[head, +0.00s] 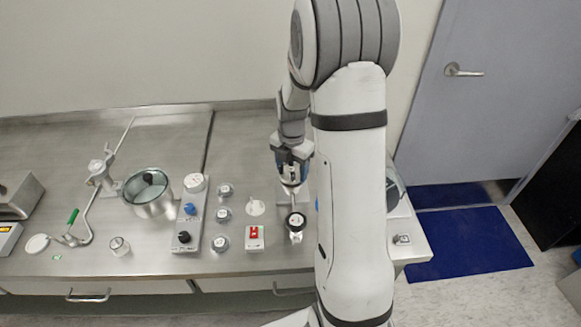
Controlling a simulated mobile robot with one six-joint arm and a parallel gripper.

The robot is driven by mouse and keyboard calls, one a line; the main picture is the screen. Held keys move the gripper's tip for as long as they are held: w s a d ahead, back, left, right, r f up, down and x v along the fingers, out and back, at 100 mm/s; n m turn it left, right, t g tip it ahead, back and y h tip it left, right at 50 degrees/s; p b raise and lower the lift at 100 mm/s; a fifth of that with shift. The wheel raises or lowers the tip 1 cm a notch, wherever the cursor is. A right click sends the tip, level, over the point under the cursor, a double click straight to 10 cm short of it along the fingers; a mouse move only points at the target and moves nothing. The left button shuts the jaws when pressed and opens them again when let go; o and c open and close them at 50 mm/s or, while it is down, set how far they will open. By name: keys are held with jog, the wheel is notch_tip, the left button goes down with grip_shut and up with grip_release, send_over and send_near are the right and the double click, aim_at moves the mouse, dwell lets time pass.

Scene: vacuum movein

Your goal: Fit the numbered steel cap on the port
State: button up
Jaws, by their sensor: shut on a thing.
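My gripper (291,170) points down over the right part of the steel bench and is shut. A small pale, steel-coloured piece (291,184), which looks like a steel cap, shows at its fingertips; no number can be read on it. A fitting with a black ring top (296,222) stands just in front of the gripper. I cannot tell for certain which fitting is the port.
A block with knobs (189,215), a lidded steel pot (149,192) and a clamp-like stand (104,173) are on the left. A red switch box (254,237) and white disc (256,208) lie near the gripper. My arm hides bench on the right.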

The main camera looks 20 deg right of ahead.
jog(key=shift+f+b, duration=0.3)
jog(key=shift+f, duration=0.1)
dwell(0.3)
jog(key=o, duration=1.1)
notch_tip(320, 180, up, 8)
jog(key=shift+f+b, duration=0.25)
jog(key=shift+b, duration=0.2)
jog(key=shift+r, duration=0.2)
